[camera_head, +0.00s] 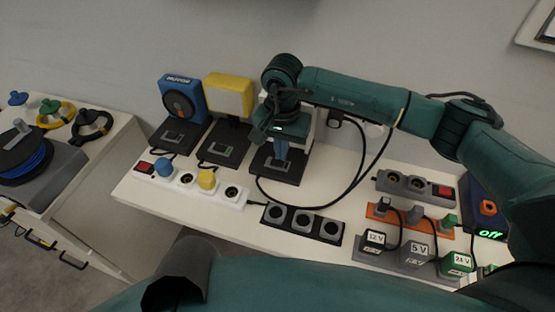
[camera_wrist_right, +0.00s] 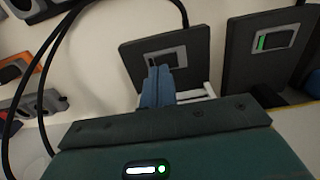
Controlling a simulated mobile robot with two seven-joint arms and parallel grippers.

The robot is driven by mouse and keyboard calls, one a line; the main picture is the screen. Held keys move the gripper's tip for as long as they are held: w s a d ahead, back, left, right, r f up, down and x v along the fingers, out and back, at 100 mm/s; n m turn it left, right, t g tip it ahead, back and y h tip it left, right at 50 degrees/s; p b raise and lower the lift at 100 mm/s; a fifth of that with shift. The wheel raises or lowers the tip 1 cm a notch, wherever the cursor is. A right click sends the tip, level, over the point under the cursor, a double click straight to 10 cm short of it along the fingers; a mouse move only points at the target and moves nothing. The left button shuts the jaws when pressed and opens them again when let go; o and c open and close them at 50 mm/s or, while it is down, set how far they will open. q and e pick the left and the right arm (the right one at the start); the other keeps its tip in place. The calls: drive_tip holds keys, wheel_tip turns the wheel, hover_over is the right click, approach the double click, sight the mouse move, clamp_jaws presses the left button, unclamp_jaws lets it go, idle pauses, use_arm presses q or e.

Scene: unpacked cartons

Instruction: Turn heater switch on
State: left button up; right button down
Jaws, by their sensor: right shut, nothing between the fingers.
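The heater stands third from the left in the head view, a pale body (camera_head: 305,122) mostly hidden behind my right gripper and wrist. Its dark base (camera_head: 272,171) carries a switch in a grey plate, and this switch (camera_wrist_right: 166,58) shows in the wrist view just past the fingertips. My right gripper (camera_head: 281,158) points down over the base. Its blue fingers (camera_wrist_right: 160,75) are shut with nothing between them, at the near edge of the switch; whether they touch it I cannot tell. My left gripper is not in view.
A yellow lamp (camera_head: 229,93) and a blue fan (camera_head: 183,100) stand to the left on similar bases. A white power strip (camera_head: 190,184) with plugs and a black socket strip (camera_head: 302,222) lie in front. A black cable loops right of the heater. Adapters and an "off" display (camera_head: 491,234) are at right.

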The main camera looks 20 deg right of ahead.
sight(281, 163)
drive_tip(key=shift+f+b, duration=1)
idle(0.7)
drive_tip(key=shift+r, duration=0.1)
drive_tip(key=shift+r+p, duration=0.45)
drive_tip(key=shift+r, duration=0.15)
drive_tip(key=shift+r+p, duration=1.2)
drive_tip(key=shift+r, duration=1.65)
